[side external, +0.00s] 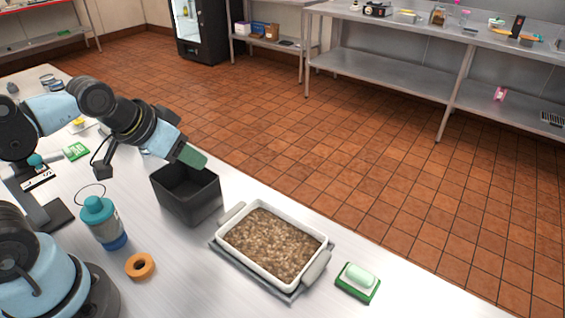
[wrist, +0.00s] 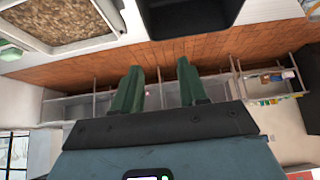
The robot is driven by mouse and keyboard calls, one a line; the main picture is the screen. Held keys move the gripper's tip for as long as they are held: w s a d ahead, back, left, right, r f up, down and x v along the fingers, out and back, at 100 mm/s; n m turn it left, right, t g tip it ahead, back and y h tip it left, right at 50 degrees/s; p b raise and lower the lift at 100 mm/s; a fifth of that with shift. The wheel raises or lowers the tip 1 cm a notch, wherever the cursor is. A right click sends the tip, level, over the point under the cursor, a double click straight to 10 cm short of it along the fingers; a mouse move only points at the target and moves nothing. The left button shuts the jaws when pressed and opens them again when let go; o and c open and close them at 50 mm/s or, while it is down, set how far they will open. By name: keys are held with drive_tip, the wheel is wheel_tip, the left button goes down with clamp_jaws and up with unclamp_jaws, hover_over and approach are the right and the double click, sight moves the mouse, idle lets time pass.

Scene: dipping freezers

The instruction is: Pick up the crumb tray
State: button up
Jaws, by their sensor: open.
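The crumb tray is a white rectangular tray (side external: 323,246) filled with brown crumbs (side external: 268,240), with a light grip at each end. It sits on a grey base on the counter, and part of it shows at the top left of the wrist view (wrist: 110,13). My gripper (side external: 192,157) is over the black bin, to the left of the tray and apart from it. In the wrist view its green fingers (wrist: 158,75) are open with nothing between them.
The black open bin (side external: 187,207) stands just left of the tray. A green sponge holder with a pale bar (side external: 358,281) lies to its right. A blue-capped bottle (side external: 103,225) and an orange tape roll (side external: 140,266) stand nearer my base. The counter (side external: 215,285) is clear before the tray.

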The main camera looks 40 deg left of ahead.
drive_tip(key=shift+c, duration=0.8)
drive_tip(key=m+g, duration=0.7)
drive_tip(key=m, duration=1.1)
hover_over(248, 259)
drive_tip(key=f, duration=0.6)
drive_tip(key=shift+a+f, duration=0.2)
drive_tip(key=shift+f, duration=0.15)
drive_tip(key=shift+d+f, duration=0.15)
drive_tip(key=shift+f, duration=1.2)
drive_tip(key=shift+d+f, duration=0.1)
drive_tip(key=shift+f, duration=1.2)
